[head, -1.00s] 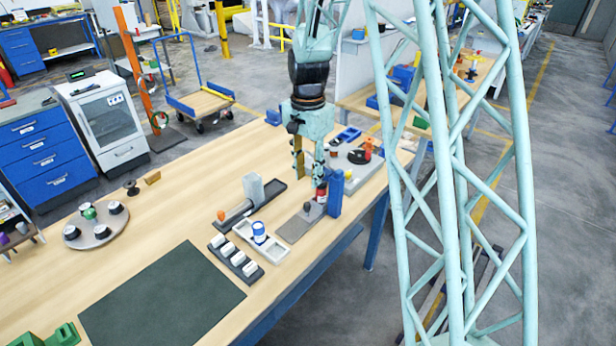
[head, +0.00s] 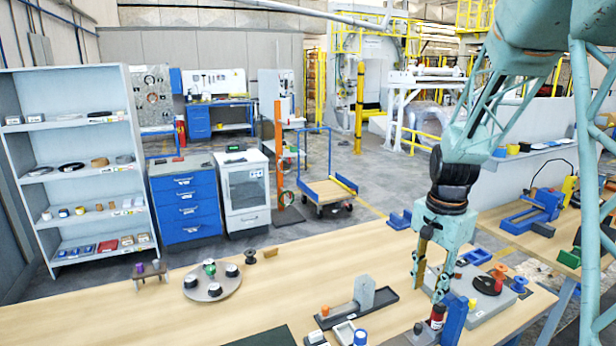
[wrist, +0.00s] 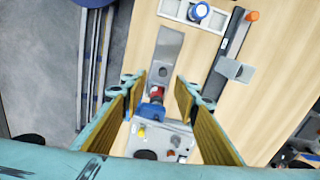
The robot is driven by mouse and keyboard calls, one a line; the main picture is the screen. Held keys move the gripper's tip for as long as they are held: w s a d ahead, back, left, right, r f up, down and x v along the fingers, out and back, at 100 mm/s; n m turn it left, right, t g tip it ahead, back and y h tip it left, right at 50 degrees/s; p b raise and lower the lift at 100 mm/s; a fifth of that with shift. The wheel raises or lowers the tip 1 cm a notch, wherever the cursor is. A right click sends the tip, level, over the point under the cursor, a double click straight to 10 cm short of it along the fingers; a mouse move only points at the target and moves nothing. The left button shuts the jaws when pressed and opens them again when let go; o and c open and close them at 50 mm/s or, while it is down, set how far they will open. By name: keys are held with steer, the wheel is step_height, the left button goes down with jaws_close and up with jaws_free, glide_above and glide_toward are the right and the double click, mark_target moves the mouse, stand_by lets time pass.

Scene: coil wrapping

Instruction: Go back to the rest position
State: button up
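My gripper (head: 428,291) hangs over the right part of the wooden table, pointing down. Its two fingers are apart with nothing held between them; the gap also shows in the wrist view (wrist: 161,86). In the wrist view a red and dark cylinder (wrist: 157,91) and a blue block (wrist: 150,111) lie below the gap. In the head view the red-topped cylinder (head: 437,313) stands beside the upright blue block (head: 454,320), near the fingertips. I cannot tell the exact height between fingers and cylinder.
A dark tray with a grey block (head: 366,290) stands left of my gripper. A grey board (head: 492,302) with spools lies to its right. A round plate (head: 227,287) holds several small pieces farther left. The wooden table (head: 330,258) is clear between.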

steer(key=s+a+r+n+t+b, duration=0.1)
steer(key=s+a+r+n, duration=0.25)
steer(key=s+r, duration=0.55)
steer(key=s+a+r+n+t+b, duration=0.1)
steer(key=s+a+r+n, duration=0.1)
steer(key=s, duration=0.7)
steer(key=s+a+r+n+b, duration=0.1)
steer(key=s+a+r+n, duration=0.1)
steer(key=s, duration=0.8)
steer(key=s+a+r+n+t+b, duration=0.1)
steer(key=s+r+n, duration=0.3)
steer(key=s, duration=0.6)
steer(key=shift+s+a+t+b, duration=0.3)
steer(key=shift+a+b, duration=0.15)
steer(key=shift+a, duration=0.45)
steer(key=shift+w, duration=0.1)
stand_by(0.6)
